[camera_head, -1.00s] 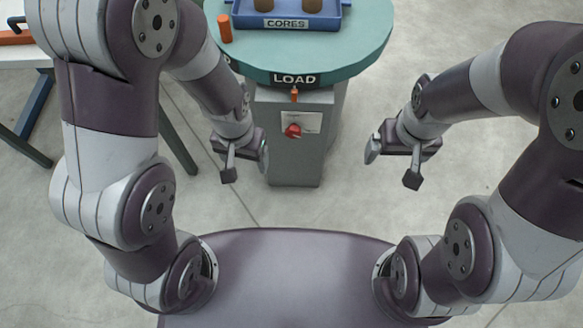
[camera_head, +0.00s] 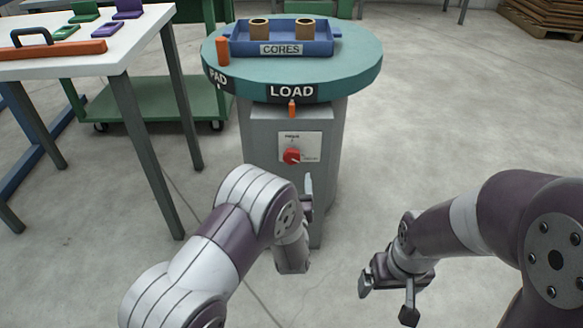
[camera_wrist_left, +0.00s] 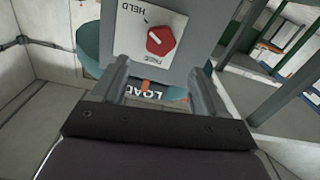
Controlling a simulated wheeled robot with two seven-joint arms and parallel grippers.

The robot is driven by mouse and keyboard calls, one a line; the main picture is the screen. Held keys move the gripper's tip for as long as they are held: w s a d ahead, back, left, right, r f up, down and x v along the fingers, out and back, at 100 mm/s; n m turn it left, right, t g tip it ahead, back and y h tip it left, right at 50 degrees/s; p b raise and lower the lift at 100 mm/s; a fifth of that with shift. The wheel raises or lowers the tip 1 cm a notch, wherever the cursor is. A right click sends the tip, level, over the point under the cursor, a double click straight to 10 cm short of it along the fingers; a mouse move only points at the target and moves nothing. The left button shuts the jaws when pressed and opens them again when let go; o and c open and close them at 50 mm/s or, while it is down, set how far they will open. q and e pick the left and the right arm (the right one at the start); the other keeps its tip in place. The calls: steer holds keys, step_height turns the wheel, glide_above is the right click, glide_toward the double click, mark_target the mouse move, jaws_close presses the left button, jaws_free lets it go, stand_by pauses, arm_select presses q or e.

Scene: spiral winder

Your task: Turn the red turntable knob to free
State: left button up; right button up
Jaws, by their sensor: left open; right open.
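The red knob (camera_head: 291,156) sits on a white plate (camera_head: 311,143) on the front of the grey pedestal (camera_head: 262,143), under the turntable (camera_head: 350,65). The left wrist view shows the knob (camera_wrist_left: 160,41) close up and upside down, with a HELD label beside it. The knob's pale mark seems to point towards HELD. My left gripper (camera_head: 307,195) is mostly hidden behind my forearm in the head view. In the left wrist view its fingers (camera_wrist_left: 160,66) are apart and empty, with the knob beyond their tips, not touching. My right gripper (camera_head: 387,294) is open and empty at lower right.
A blue CORES tray (camera_head: 240,47) with two brown cores and an orange peg (camera_head: 222,51) stand on the turntable. An orange pin (camera_head: 292,108) sits below the LOAD sign. A white table (camera_head: 60,68) stands left.

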mark_target(292, 159)
arm_select(q)
steer(key=w+b, duration=0.1)
steer(key=w, duration=0.2)
steer(key=w+b, duration=0.1)
steer(key=w, duration=0.1)
steer(key=w+b, duration=0.1)
steer(key=w, duration=0.2)
steer(key=shift+w+f, duration=0.25)
steer(key=shift+w, duration=0.1)
steer(key=shift+w+r, duration=0.15)
steer(key=shift+w, duration=0.1)
steer(key=c, duration=1.1)
